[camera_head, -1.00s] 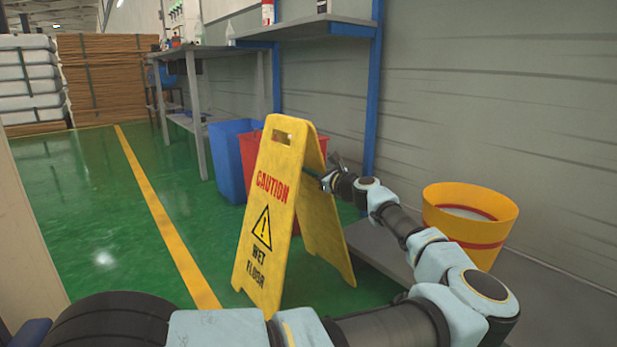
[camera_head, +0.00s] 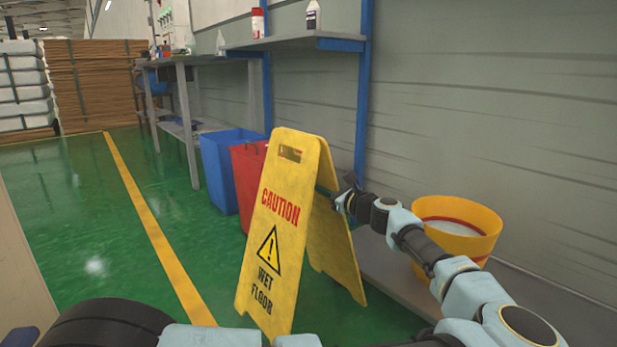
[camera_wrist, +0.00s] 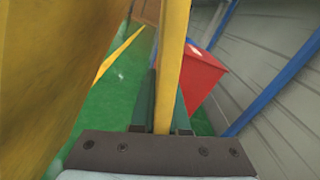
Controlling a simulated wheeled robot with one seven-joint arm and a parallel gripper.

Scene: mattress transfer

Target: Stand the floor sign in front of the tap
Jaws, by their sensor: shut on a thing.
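The yellow floor sign (camera_head: 268,240), lettered CAUTION WET FLOOR, stands upright with its two panels spread, in the middle of the head view. My gripper (camera_head: 335,196) reaches it from the right and is shut on the edge of its rear panel. In the wrist view the yellow panel edge (camera_wrist: 172,60) runs between the two fingers (camera_wrist: 162,115), and the other panel (camera_wrist: 50,70) fills the left side. I cannot tell whether the sign's feet touch the floor. I cannot make out a tap in these frames.
A blue bin (camera_head: 226,165) and a red bin (camera_head: 246,180) stand behind the sign. A yellow bucket (camera_head: 458,232) sits on a low grey ledge (camera_head: 385,270) at the right wall. A workbench (camera_head: 185,95) and shelf (camera_head: 300,42) are farther back. Green floor is open at left.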

